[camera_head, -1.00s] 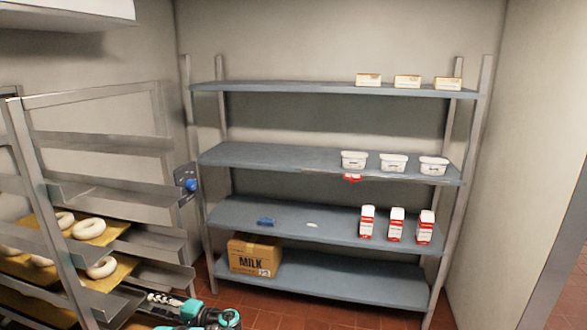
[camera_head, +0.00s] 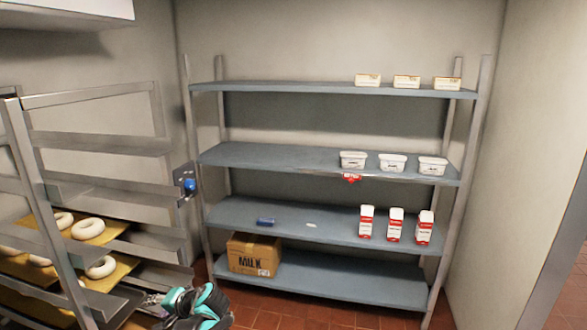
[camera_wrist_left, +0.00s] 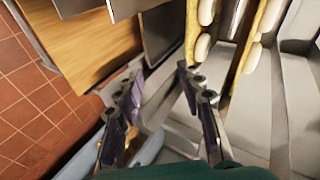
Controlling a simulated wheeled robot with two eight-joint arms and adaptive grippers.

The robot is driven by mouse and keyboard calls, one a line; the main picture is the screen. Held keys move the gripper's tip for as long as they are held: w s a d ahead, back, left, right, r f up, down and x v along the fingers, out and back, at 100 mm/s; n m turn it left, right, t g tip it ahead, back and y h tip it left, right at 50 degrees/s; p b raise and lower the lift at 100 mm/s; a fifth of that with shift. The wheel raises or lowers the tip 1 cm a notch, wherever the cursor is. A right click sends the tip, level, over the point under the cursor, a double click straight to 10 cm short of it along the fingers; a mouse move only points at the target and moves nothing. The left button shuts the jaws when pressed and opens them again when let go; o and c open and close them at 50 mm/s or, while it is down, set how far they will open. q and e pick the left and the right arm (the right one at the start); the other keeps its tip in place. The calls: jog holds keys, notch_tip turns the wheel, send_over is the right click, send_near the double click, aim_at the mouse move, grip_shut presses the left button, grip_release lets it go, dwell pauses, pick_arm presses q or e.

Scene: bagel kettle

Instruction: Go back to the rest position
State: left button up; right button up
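My left gripper (camera_head: 152,299) is low in the head view, beside the metal rack at the lower left. Its teal and black wrist shows to the right of the fingers. In the left wrist view, the two dark fingers of the left gripper (camera_wrist_left: 162,82) stand apart with nothing held between them. My right gripper is in neither view.
A metal rack (camera_head: 95,145) with bagels (camera_head: 88,228) on trays stands close at left. A blue-grey shelf unit (camera_head: 300,155) at the back holds tubs (camera_head: 392,163), cartons (camera_head: 395,225) and a milk box (camera_head: 254,254). Red tiled floor (camera_head: 280,315) lies in front.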

pick_arm(q)
jog(key=s+d+n+t+h, duration=0.1)
jog(key=s+d+h, duration=0.4)
jog(key=s+d, duration=0.4)
jog(key=s+d+f+n+t+h, duration=0.1)
jog(key=s+d+h, duration=0.4)
jog(key=s+d, duration=0.5)
jog(key=s, duration=0.5)
jog(key=shift+s+f, duration=0.3)
jog(key=shift+s, duration=0.1)
